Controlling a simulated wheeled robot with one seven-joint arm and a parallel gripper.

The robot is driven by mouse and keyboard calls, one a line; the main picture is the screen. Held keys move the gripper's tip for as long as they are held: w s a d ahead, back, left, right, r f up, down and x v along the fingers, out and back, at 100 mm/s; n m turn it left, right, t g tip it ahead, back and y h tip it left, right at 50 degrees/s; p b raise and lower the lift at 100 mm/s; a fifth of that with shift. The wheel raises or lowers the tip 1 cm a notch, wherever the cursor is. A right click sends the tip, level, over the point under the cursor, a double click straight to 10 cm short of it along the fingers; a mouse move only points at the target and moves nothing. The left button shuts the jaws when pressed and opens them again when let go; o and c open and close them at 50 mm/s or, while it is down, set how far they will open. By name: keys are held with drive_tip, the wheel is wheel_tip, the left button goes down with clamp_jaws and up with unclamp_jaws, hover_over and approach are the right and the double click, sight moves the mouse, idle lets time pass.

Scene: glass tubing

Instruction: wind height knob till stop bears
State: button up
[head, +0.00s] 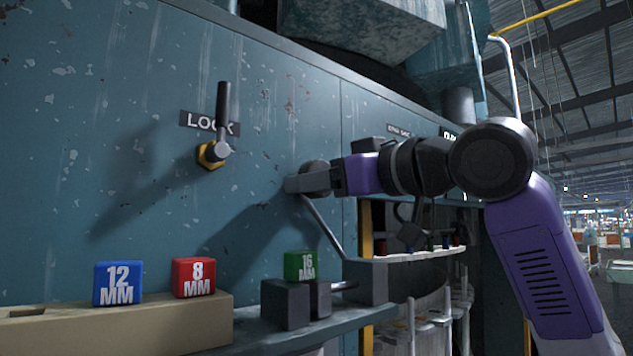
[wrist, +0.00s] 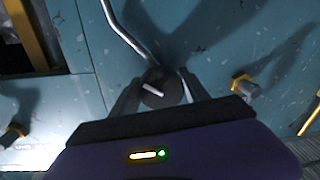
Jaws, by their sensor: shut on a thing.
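The height knob (head: 315,166) is a dark grey round knob on the teal panel, right of the LOCK lever. In the wrist view the knob (wrist: 160,97) has a pale bar across its face. My gripper (head: 305,182) is shut on the knob, with a finger on either side; the fingers also show in the wrist view (wrist: 160,92). A green 16 MM block (head: 302,264) stands on the ledge behind dark blocks (head: 285,304). A short rod (head: 345,286) points at these blocks from the right. I cannot tell whether it touches them.
The LOCK lever (head: 222,115) points up from a yellow nut (head: 209,156). A blue 12 MM block (head: 118,283) and a red 8 MM block (head: 193,278) sit on a tan rack (head: 150,322) at lower left. A bent metal rod (head: 325,229) runs down below my gripper.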

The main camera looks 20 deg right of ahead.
drive_tip(key=m, duration=0.4)
drive_tip(key=shift+a, duration=0.15)
drive_tip(key=shift+m+t, duration=0.3)
drive_tip(key=shift+m, duration=1.6)
drive_tip(key=o, duration=1.4)
drive_tip(key=shift+c, duration=0.2)
drive_tip(key=shift+s+b, duration=0.15)
drive_tip(key=shift+b, duration=0.15)
drive_tip(key=b+v, duration=0.2)
drive_tip(key=v, duration=0.5)
drive_tip(key=shift+s+b, duration=0.3)
drive_tip(key=shift+d+f, duration=0.1)
drive_tip(key=shift+d, duration=0.15)
